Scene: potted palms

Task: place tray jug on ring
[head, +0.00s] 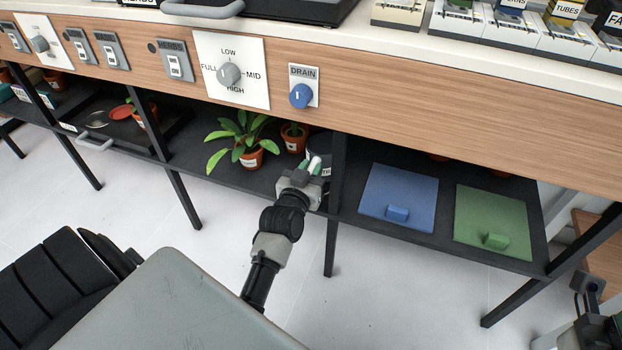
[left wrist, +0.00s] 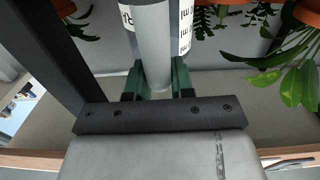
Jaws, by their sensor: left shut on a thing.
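The jug (head: 320,157) stands on the dark lower shelf under the counter, mostly hidden behind my left gripper (head: 313,170). Only part of its grey wall and a label shows. In the left wrist view, the green fingers (left wrist: 160,80) are shut on an upright grey bar (left wrist: 155,35), which looks like the jug's handle; white labels with black letters show on both sides behind it. I cannot make out a ring for certain. Part of my right arm (head: 592,325) shows at the lower right edge; its jaws cannot be made out.
A leafy potted plant (head: 248,158) and a smaller pot (head: 294,140) stand left of the jug. A black tray (head: 180,128) lies further left. A blue mat (head: 398,190) and a green mat (head: 492,215), each with a block, lie right. A dark leg (head: 334,190) stands close by.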

